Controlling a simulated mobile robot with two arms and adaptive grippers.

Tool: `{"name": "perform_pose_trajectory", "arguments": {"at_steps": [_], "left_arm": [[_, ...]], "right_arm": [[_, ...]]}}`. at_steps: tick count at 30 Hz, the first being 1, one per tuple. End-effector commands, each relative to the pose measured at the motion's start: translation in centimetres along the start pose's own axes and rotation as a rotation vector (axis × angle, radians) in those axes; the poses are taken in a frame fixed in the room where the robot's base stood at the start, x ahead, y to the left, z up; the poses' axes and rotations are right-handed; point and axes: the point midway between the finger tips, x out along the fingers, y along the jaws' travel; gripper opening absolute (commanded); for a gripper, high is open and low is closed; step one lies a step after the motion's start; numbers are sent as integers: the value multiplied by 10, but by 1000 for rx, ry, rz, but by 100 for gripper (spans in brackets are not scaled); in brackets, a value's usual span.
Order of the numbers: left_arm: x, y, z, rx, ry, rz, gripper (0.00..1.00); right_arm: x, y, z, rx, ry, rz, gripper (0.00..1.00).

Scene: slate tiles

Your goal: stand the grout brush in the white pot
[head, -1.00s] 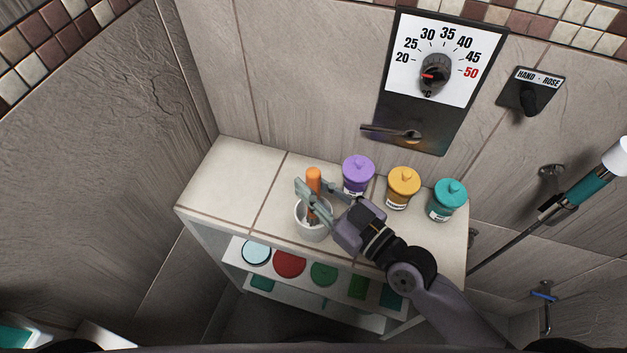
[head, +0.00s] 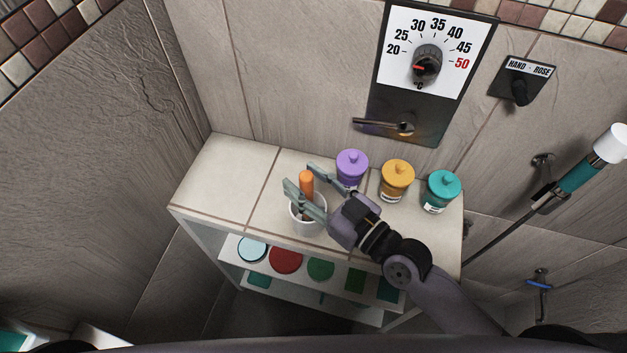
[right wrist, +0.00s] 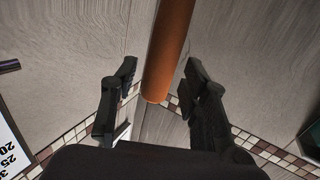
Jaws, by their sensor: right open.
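The grout brush shows as an orange handle (head: 306,183) standing up out of the white pot (head: 310,226) on the tiled ledge. Its lower end is hidden inside the pot. My right gripper (head: 304,177) is open, with one finger on each side of the handle. In the right wrist view the orange handle (right wrist: 168,50) stands between the two spread fingers (right wrist: 160,85), with a gap on both sides. My left gripper is not in view.
Purple (head: 351,168), yellow (head: 397,180) and teal (head: 441,190) lidded jars stand right of the pot. The ledge's left part (head: 225,180) is clear. Lower shelves hold several coloured round items, including a red one (head: 286,259). A dial panel (head: 435,50) is on the wall behind.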

Motion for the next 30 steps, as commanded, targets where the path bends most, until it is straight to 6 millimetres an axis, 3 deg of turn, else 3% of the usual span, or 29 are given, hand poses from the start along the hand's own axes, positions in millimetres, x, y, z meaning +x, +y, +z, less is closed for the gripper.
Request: {"name": "perform_pose_trajectory", "arguments": {"at_steps": [5,21,30], "left_arm": [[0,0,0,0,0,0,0],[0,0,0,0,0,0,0],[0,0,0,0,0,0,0]], "right_arm": [[-14,0,1,-3,-3,0,42],[-106,0,0,-1,-5,-1,42],[-120,0,-2,-2,1,-1,42]]}}
